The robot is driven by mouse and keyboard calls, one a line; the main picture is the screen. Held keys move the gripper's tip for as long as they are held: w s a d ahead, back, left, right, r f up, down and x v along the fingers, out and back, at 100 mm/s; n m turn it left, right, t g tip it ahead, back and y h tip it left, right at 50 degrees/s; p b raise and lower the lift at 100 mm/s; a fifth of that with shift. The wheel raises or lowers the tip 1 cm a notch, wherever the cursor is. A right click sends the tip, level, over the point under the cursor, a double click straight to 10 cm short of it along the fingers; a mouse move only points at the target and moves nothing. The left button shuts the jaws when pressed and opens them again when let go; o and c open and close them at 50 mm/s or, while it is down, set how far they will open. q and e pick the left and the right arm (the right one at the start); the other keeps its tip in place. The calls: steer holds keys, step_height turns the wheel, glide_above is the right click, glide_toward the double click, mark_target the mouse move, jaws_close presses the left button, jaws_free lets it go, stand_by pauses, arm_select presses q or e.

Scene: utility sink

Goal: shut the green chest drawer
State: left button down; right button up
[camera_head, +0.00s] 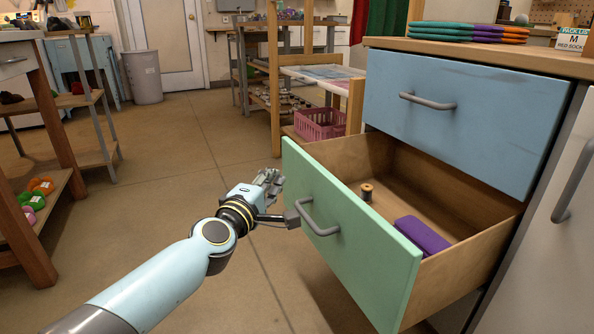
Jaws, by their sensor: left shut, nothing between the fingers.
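The green chest drawer (362,252) is pulled well out from the chest, on the right of the head view. Its front carries a grey bar handle (318,221). Inside lie a thread spool (367,192) and a purple block-like item (422,235). My left gripper (276,183) is shut and empty, just to the left of the drawer front, near the handle. I cannot tell whether it touches the front or the handle. My right gripper is not in view.
A closed blue drawer (455,112) sits above the green one. Folded colourful cloths (468,32) lie on the chest top. A pink basket (320,123) stands behind the open drawer. A wooden workbench (40,180) is at the left. The floor between is clear.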

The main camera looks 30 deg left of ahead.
mark_target(303, 159)
arm_select(q)
steer(key=shift+w+d+f+b, duration=0.1)
steer(key=shift+w+d, duration=0.25)
steer(key=shift+w, duration=0.75)
steer(key=shift+w+d+r+b, duration=0.15)
steer(key=shift+w+d, duration=0.15)
steer(key=shift+w, duration=0.85)
steer(key=shift+w+d+f+b, duration=0.15)
steer(key=shift+w+d, duration=0.2)
steer(key=shift+w, duration=0.75)
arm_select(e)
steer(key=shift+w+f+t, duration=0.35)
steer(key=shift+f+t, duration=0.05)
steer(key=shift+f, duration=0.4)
